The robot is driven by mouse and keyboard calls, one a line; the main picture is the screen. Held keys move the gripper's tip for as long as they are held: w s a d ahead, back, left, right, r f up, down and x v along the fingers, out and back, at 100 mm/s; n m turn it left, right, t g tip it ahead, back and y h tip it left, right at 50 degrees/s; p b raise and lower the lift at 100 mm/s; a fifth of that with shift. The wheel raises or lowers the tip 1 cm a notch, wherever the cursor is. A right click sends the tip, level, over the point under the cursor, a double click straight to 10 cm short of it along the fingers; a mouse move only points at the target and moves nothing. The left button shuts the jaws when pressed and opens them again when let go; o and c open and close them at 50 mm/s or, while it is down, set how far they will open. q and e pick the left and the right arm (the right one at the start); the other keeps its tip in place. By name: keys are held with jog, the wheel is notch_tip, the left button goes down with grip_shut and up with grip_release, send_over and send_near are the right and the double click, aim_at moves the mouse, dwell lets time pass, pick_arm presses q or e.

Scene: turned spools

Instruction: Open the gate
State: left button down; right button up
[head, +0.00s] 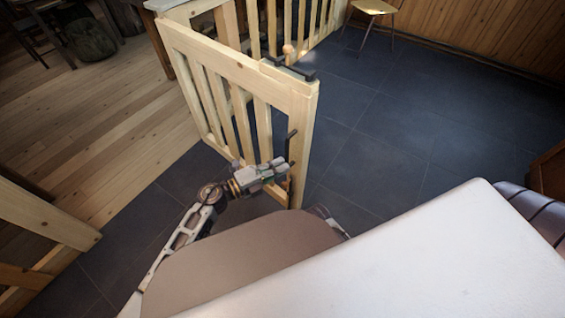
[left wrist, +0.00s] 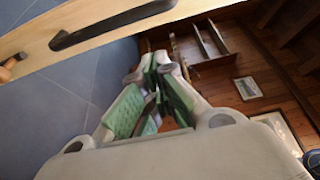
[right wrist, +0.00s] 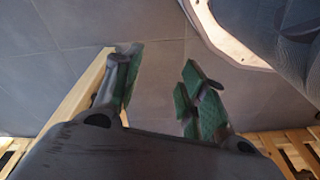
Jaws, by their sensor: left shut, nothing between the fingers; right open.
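The pale wooden slatted gate (head: 222,68) stands upright in the head view, its near end post toward me. A black bar handle (head: 291,141) is on that end post. A dark latch with a small orange-brown knob (head: 287,49) sits at its top. My left gripper (head: 284,170) is shut and empty beside the lower end post; I cannot tell if it touches. In the left wrist view the black handle (left wrist: 112,24) lies on a pale board, apart from the closed fingers (left wrist: 158,88). My right gripper (right wrist: 160,62) is open and empty, hidden in the head view.
A wooden rail section (head: 48,222) is at lower left, with bare floor between it and the gate. More fence (head: 300,18) stands behind. A chair (head: 374,8) is at the back. Dark tiles (head: 420,120) are clear at right. A white surface (head: 440,260) fills the lower right.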

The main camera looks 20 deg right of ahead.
pick_arm(q)
jog(key=s+a+p, duration=0.1)
jog(key=s+a, duration=0.2)
jog(key=a, duration=0.4)
jog(key=shift+s, duration=0.15)
pick_arm(e)
jog(key=f, duration=0.3)
jog(key=shift+s+d+f, duration=0.1)
jog(key=shift+d+f, duration=0.2)
jog(key=shift+f, duration=0.05)
jog(key=shift+w+r, duration=0.1)
jog(key=shift+w, duration=0.15)
jog(key=shift+s, duration=0.1)
